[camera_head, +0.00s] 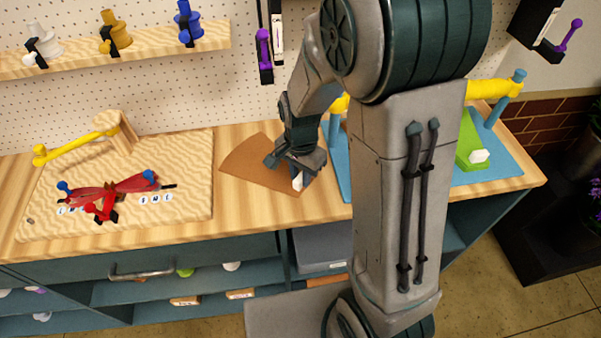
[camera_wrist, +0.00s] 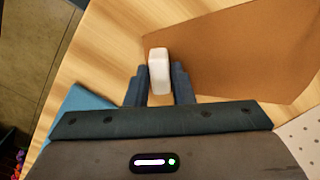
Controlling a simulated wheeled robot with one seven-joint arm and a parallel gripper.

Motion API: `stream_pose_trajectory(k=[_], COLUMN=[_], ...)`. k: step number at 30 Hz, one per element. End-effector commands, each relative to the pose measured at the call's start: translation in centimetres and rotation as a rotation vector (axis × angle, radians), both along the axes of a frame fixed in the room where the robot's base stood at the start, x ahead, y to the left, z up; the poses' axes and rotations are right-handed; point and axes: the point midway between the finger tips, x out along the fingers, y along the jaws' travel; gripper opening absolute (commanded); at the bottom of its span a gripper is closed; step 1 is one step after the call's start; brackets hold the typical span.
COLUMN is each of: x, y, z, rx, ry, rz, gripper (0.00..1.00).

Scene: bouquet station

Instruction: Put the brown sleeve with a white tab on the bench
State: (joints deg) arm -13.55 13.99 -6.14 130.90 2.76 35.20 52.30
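The brown sleeve (camera_head: 252,161) lies flat on the wooden bench (camera_head: 226,200), between the pale board and the blue mat. It also fills the upper right of the wrist view (camera_wrist: 240,50). Its white tab (camera_head: 298,182) sits at the sleeve's edge, just below my gripper (camera_head: 297,165). In the wrist view the white tab (camera_wrist: 159,70) stands between the two fingers of my gripper (camera_wrist: 160,88). A finger is close on each side of the tab; I cannot tell whether both touch it. My arm hides part of the sleeve's right side in the head view.
A pale board (camera_head: 185,190) with a red bow-like item (camera_head: 110,192) lies on the left. A blue mat (camera_head: 505,160) with a green item (camera_head: 470,142) lies on the right, partly behind my arm. Shelves (camera_head: 150,290) are below the bench. The bench front strip is bare.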

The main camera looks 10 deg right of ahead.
Motion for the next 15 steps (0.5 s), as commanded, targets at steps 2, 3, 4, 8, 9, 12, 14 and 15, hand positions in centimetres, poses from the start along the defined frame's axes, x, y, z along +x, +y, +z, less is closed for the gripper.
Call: stream_pose_trajectory(k=[2,3,4,8,9,12,14,15], x=[0.0,0.0,0.0,0.0,0.0,0.0,0.1,0.1], y=[0.0,0.0,0.0,0.0,0.0,0.0,0.0,0.0], z=[0.0,0.0,0.0,0.1,0.1,0.4,0.9,1.3], rx=[0.000,0.000,0.000,0.000,0.000,0.000,0.001,0.001], ry=[0.000,0.000,0.000,0.000,0.000,0.000,-0.002,-0.004], rz=[0.000,0.000,0.000,0.000,0.000,0.000,0.000,0.000], gripper=[0.39,0.39,0.39,0.39,0.39,0.39,0.39,0.39])
